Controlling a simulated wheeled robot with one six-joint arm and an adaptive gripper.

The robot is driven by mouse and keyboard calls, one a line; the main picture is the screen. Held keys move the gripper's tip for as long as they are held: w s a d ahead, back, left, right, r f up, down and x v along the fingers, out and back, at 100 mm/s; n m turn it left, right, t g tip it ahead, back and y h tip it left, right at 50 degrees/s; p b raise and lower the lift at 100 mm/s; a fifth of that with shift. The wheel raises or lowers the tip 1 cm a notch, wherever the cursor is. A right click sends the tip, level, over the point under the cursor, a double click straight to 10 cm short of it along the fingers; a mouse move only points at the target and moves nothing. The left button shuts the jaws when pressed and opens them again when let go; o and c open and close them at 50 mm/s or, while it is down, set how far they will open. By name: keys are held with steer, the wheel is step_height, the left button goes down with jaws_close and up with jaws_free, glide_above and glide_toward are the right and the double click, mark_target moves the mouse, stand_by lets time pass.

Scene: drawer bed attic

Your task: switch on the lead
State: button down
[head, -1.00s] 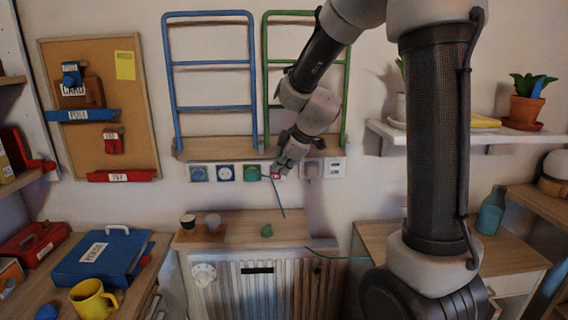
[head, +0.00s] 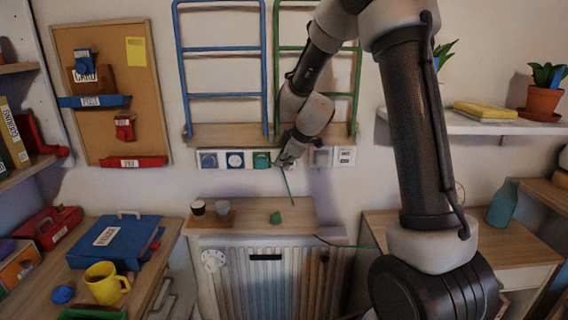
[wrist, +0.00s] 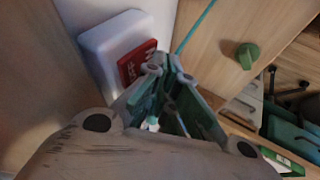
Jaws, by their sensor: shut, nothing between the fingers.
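A white switch block (wrist: 108,42) with a red rocker (wrist: 137,62) shows in the wrist view. Lettering on the rocker looks like OFF; whether it is pressed on or off I cannot tell. My gripper (wrist: 166,64) is shut and empty, its fingertips at or very near the rocker's right edge. Contact is not clear. In the head view my gripper (head: 281,163) is at the wall socket strip and hides the red rocker. A teal cord (head: 289,187) hangs down from there. A green plug (head: 262,160) sits just left of the gripper.
The socket strip also carries a blue socket (head: 208,160), a dial (head: 236,160) and a labelled plate (head: 345,156). Below is a radiator shelf (head: 240,213) with two cups and a green knob-like thing (head: 275,218). A wooden ledge (head: 230,133) with ladder frames is above.

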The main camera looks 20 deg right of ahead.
steer(key=shift+w+d+f, duration=0.1)
steer(key=shift+w+f, duration=0.05)
steer(key=shift+w, duration=0.15)
steer(key=shift+r, duration=0.85)
